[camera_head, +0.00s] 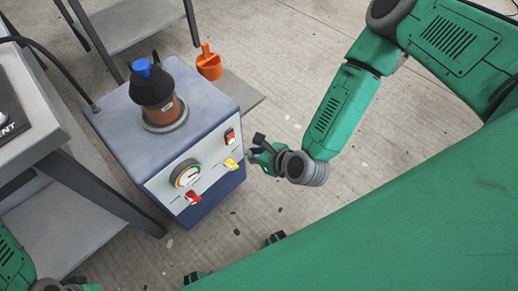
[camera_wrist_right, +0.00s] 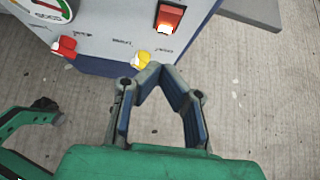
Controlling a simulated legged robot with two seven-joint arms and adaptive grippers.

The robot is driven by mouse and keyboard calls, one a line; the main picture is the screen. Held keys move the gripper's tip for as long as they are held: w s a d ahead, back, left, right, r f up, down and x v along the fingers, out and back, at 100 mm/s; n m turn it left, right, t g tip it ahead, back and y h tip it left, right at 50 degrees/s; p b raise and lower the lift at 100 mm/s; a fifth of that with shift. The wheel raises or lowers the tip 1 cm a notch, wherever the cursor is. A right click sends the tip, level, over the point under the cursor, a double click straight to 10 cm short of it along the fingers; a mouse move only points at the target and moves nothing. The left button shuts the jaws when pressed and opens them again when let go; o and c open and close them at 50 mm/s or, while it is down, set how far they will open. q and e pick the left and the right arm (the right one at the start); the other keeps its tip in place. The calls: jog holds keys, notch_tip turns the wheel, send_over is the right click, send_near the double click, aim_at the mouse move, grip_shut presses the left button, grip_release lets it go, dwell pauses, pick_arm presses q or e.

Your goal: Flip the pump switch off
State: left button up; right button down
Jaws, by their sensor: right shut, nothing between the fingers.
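The pump is a blue-grey box (camera_head: 205,115) with a white front panel. Its red rocker switch (camera_head: 230,136) sits at the panel's upper right; in the right wrist view the switch (camera_wrist_right: 170,18) has a bright glow at its lower end. My right gripper (camera_head: 255,155) is just right of the panel, near the switch and apart from it. In the wrist view its fingertips (camera_wrist_right: 154,70) meet with nothing between them, below the switch and by the yellow valve handle (camera_wrist_right: 140,58). My left wrist (camera_head: 70,286) is at the bottom-left edge; its fingers are not visible.
The panel also carries a round gauge (camera_head: 186,174), a red valve handle (camera_head: 193,197) and the yellow one. A black-and-orange pot with a blue cap (camera_head: 141,67) stands on top.

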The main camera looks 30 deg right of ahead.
aim_at(232, 138)
jog(key=x, duration=0.2)
jog(key=r+b+x, duration=0.1)
jog(key=x, duration=0.1)
jog(key=w+x, duration=0.1)
jog(key=x, duration=0.2)
jog(key=shift+w+d+r+b, duration=0.1)
jog(key=shift+w+b, duration=0.05)
jog(key=shift+b, duration=0.2)
jog(key=shift+w+r, duration=0.1)
jog(key=shift+w, duration=0.35)
jog(key=shift+w+a, duration=0.1)
jog(key=shift+a, duration=0.25)
jog(key=shift+r, duration=0.1)
jog(key=shift+w+r+g, duration=0.2)
jog(key=shift+w+g, duration=0.1)
jog(key=shift+w, duration=0.05)
jog(key=shift+s+f, duration=0.1)
jog(key=shift+f, duration=0.05)
